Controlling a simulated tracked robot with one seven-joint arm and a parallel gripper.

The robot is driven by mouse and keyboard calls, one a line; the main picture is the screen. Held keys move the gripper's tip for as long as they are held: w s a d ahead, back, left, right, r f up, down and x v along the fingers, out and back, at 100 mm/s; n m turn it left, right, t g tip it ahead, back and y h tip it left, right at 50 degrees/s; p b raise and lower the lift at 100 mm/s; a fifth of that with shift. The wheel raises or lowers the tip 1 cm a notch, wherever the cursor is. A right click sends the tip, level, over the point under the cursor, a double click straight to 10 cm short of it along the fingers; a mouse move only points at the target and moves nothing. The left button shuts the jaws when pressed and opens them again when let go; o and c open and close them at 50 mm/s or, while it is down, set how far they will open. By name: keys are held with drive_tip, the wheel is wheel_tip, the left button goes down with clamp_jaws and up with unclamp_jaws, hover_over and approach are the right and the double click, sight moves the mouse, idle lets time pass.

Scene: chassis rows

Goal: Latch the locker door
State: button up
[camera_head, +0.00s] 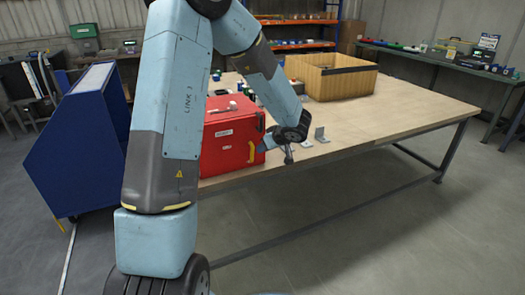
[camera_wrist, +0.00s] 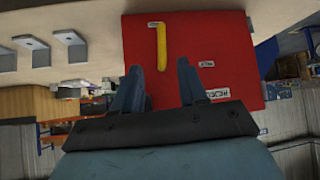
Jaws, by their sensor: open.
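The red locker (camera_head: 222,147) stands on the wooden table, partly hidden behind my arm. Its red front with small white labels fills the upper middle of the wrist view (camera_wrist: 225,65). A yellow handle (camera_wrist: 161,46) sits on that front; it also shows near the locker's right edge in the head view (camera_head: 251,151). I cannot tell whether the door is fully closed. My gripper (camera_wrist: 158,68) is open, with the handle showing between its fingers in the wrist view. No contact with the handle is clear. In the head view my gripper (camera_head: 288,156) is right of the locker's front.
Metal brackets (camera_head: 320,135) stand on the table right of my gripper. A wooden crate (camera_head: 338,82) is farther back. Small items rest on the locker's top. A blue cabinet (camera_head: 75,150) stands at the left. The table's right part is clear.

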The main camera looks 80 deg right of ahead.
sight(253, 149)
drive_tip(key=shift+s+a+r, duration=0.25)
drive_tip(key=shift+r, duration=0.05)
drive_tip(key=shift+w, duration=0.1)
drive_tip(key=shift+c, duration=0.8)
drive_tip(key=w+a+f+g+y, duration=0.2)
drive_tip(key=w+a, duration=0.1)
drive_tip(key=w+a+f+m+g, duration=0.1)
drive_tip(key=w+a+g, duration=0.1)
drive_tip(key=shift+w+a+f+y, duration=0.2)
drive_tip(key=shift+a+f+y, duration=0.05)
drive_tip(key=shift+f+y, duration=0.15)
clamp_jaws()
drive_tip(key=w+r+g+h, duration=0.3)
drive_tip(key=w+r+h, duration=0.1)
drive_tip(key=w, duration=0.3)
drive_tip(key=shift+s+d+f, duration=0.5)
drive_tip(key=shift+d+f, duration=0.95)
drive_tip(key=shift+d, duration=0.15)
drive_tip(key=shift+s+d+f, duration=0.45)
drive_tip(key=shift+d+f, duration=1)
drive_tip(key=shift+d, duration=0.15)
drive_tip(key=shift+s+d+f, duration=0.5)
drive_tip(key=shift+d+f, duration=0.95)
drive_tip(key=shift+d, duration=0.15)
